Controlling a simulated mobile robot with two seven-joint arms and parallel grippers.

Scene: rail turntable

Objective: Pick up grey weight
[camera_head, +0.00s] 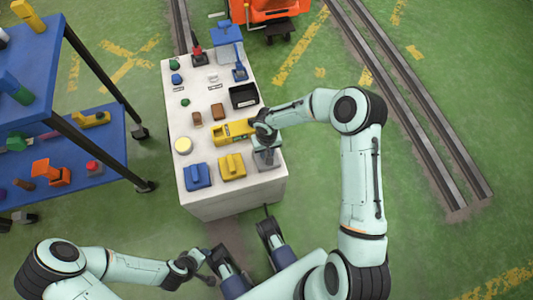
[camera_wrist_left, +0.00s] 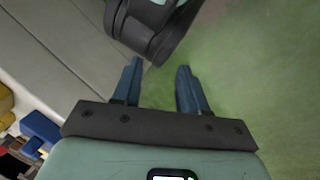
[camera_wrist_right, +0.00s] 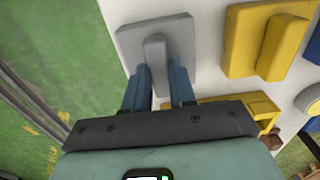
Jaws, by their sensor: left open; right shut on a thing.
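The grey weight (camera_head: 267,160) is a flat square block with a raised handle, at the near right corner of the white table. It also shows in the right wrist view (camera_wrist_right: 181,38). My right gripper (camera_wrist_right: 157,75) is shut on its handle, one blue finger on each side. In the head view, my right wrist (camera_head: 264,138) partly covers the weight. I cannot tell whether its base touches the tabletop. My left gripper (camera_wrist_left: 158,72) is open and empty, low in front of the table, with green floor between its fingers.
On the white table (camera_head: 214,203), a yellow weight (camera_head: 231,168) and a blue weight (camera_head: 197,177) stand left of the grey one. A yellow tool (camera_head: 228,131) and black bin (camera_head: 243,96) lie farther back. A blue shelf (camera_head: 95,150) stands left. Rails (camera_head: 425,115) run right.

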